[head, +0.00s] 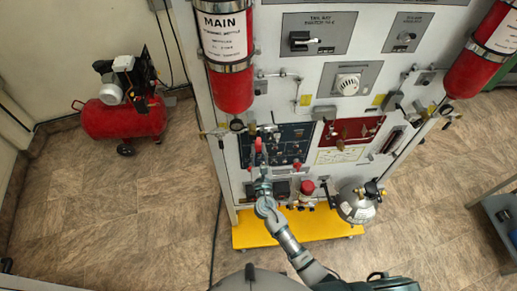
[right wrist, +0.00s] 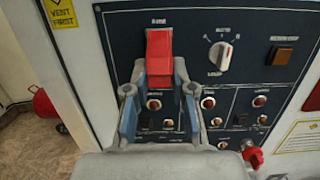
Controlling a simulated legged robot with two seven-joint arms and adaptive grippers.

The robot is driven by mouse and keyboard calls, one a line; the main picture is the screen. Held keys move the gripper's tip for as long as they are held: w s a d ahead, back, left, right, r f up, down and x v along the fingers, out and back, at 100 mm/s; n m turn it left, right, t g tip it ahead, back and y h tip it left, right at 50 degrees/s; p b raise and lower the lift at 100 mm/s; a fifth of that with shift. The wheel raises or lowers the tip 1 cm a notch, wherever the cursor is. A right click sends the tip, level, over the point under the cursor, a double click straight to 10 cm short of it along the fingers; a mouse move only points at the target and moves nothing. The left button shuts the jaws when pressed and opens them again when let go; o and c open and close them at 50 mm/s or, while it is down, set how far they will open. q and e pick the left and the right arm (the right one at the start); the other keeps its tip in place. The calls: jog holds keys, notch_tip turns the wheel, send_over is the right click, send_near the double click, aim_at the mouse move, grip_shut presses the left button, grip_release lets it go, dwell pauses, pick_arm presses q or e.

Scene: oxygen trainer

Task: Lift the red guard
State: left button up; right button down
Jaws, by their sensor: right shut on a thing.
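The red guard (right wrist: 159,50) is a bright red cover near the top of a dark blue switch panel (right wrist: 115,42) in the right wrist view. It stands out from the panel face. My right gripper (right wrist: 160,74) has a finger on each side of the guard's lower part and is shut on it. My left gripper is not in view.
Near the guard are a white rotary knob (right wrist: 220,56), an orange-brown square button (right wrist: 284,55) and several small switches below. A red cylinder (head: 231,88) hangs at the trainer's upper left. A red compressor (head: 122,118) stands on the floor at left, with open floor around it.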

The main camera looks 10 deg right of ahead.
jog(key=shift+r, duration=0.25)
jog(key=c, duration=1.2)
grip_release()
jog(key=shift+o, duration=1)
jog(key=shift+w+f, duration=0.15)
jog(key=s+f, duration=0.2)
jog(key=s, duration=0.9)
jog(key=shift+s, duration=0.4)
jog(key=shift+a+f, duration=0.1)
